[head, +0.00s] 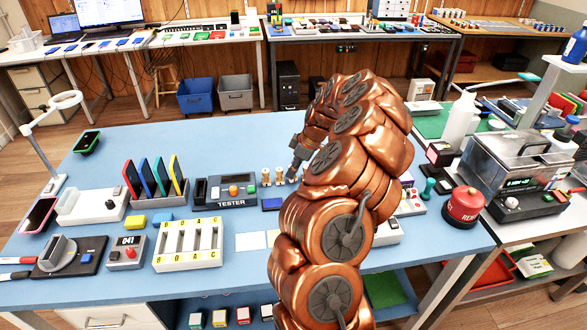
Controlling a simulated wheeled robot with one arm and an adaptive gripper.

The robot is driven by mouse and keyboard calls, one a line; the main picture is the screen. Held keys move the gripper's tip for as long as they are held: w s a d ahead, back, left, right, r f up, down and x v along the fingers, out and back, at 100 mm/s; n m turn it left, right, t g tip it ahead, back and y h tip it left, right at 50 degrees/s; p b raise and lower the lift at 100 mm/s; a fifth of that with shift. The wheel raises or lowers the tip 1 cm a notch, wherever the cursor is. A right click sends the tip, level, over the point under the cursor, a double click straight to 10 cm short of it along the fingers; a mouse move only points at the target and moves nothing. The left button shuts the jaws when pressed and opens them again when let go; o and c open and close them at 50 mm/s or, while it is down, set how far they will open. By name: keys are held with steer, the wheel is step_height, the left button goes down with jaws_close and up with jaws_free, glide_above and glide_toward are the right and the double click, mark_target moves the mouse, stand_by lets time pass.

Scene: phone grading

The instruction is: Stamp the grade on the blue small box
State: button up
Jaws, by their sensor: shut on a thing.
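My gripper (295,166) is at the back middle of the blue table, pointing down and partly hidden by my own arm. It is shut on the rightmost of three wooden-handled stamps (292,174). The other two stamps (279,176) (265,177) stand upright just left of it. A small blue box (162,216) lies well to the left, beside a small yellow box (134,220). A flat dark-blue piece (272,203), perhaps an ink pad, lies in front of the stamps. I cannot tell whether the held stamp is clear of the table.
A tester (226,190) stands left of the stamps, with a rack of coloured phones (152,184) beyond it. Pale cards (250,241) lie near my arm. My arm hides the table's right-middle part.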

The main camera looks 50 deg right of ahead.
steer(key=shift+f, duration=0.3)
steer(key=o, duration=1)
steer(key=v, duration=1.2)
steer(key=shift+r, duration=0.1)
